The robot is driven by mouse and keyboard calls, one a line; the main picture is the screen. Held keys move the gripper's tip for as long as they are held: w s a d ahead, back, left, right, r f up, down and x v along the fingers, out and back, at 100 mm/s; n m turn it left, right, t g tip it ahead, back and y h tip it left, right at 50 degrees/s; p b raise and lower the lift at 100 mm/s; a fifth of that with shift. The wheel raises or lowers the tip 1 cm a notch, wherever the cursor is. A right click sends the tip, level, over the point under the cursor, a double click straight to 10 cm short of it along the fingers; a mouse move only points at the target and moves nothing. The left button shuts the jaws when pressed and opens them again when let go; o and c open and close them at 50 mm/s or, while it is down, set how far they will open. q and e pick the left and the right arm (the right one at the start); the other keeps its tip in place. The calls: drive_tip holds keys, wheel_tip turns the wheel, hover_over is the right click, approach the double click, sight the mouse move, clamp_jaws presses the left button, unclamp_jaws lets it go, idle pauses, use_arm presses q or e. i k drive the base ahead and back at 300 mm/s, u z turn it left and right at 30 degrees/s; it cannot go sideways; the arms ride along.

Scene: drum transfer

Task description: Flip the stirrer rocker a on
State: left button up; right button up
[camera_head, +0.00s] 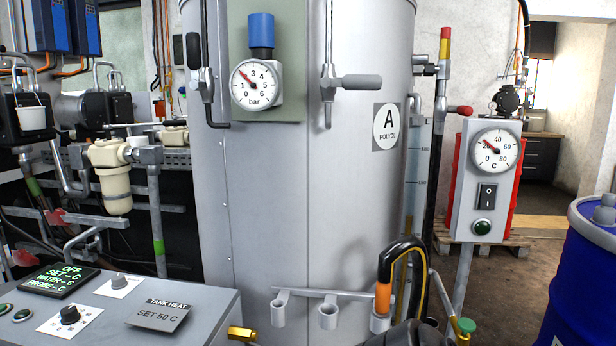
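A black rocker switch (487,196) with white marks sits on the front of a grey control box (461,190), right of the big tank. I take it for the stirrer rocker; no readable name shows beside it. Which half is pressed in is too small to tell. Above it is a round dial in C (494,151), its needle in the upper left. Below it is a dark green round button or lamp (482,227). Neither of my grippers can be made out in this view.
The grey tank (265,210), labelled A POLYOL, fills the middle. A yellow-black hose (402,247) with an orange grip stands before it. A blue drum (585,285) is at right. The tank heat console (150,325) is at lower left. A dark rounded shape (408,335) shows at the bottom edge.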

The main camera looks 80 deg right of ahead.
sight(487, 195)
drive_tip(key=u, duration=0.8)
drive_tip(key=i, duration=0.75)
drive_tip(key=z, duration=4.65)
drive_tip(key=i, duration=0.55)
drive_tip(key=z, duration=1.35)
drive_tip(key=i, duration=0.3)
drive_tip(key=u, duration=0.6)
